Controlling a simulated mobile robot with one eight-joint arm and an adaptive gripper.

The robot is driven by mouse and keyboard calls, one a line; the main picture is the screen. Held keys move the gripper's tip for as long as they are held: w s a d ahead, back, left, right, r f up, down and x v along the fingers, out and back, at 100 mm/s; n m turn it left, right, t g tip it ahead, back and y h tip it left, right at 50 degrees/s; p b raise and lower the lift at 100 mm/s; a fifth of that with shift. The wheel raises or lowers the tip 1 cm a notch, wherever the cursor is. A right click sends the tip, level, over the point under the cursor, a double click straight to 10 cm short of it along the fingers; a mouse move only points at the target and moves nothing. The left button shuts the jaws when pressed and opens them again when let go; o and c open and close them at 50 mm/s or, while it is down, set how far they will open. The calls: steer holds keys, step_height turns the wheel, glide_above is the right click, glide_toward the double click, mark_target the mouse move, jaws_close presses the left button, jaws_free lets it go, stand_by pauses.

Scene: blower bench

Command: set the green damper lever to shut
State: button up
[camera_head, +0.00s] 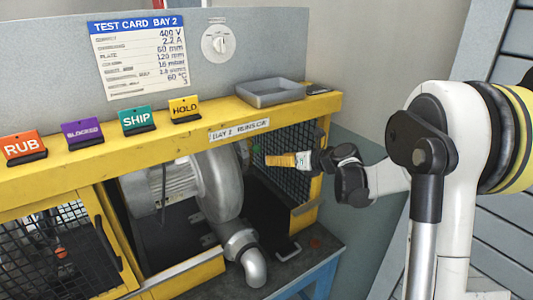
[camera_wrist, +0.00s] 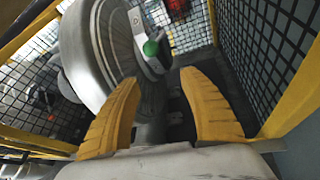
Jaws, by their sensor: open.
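The green damper lever's round knob (camera_wrist: 151,48) shows in the wrist view, beside the grey round blower housing (camera_wrist: 98,50). It sits just beyond the gap between my fingertips, slightly left of centre. My gripper (camera_wrist: 160,78) is open, with its two yellow fingers apart and nothing between them. In the head view my gripper (camera_head: 268,160) reaches in from the right, in front of the mesh side of the bench and right of the blower housing (camera_head: 218,182).
The yellow frame (camera_head: 160,143) runs above the blower, with mesh panels (camera_wrist: 262,60) close on the right. A bent grey pipe (camera_head: 243,255) stands below the housing. A grey tray (camera_head: 270,92) and several coloured cards sit on top. A red thing (camera_wrist: 177,8) shows at the back.

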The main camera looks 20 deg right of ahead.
steer(key=shift+s+d, duration=0.3)
steer(key=shift+s, duration=0.25)
steer(key=shift+s+d, duration=0.3)
steer(key=shift+s, duration=0.2)
steer(key=shift+c, duration=0.2)
steer(key=shift+a+f, duration=0.2)
steer(key=c, duration=0.5)
steer(key=shift+s+a+f+t+b, duration=0.15)
steer(key=shift+a+f+t+b, duration=0.15)
steer(key=shift+a+f+b, duration=0.4)
jaws_close()
steer(key=s+a+f+m+t+h+b, duration=0.1)
steer(key=s+a+f+t+h+b, duration=0.1)
steer(key=a+f+t+h, duration=0.1)
steer(key=w+a+r+b, duration=0.1)
steer(key=w+a+b, duration=0.1)
steer(key=w, duration=0.8)
steer(key=shift+w+a+r, duration=0.15)
steer(key=shift+w, duration=0.1)
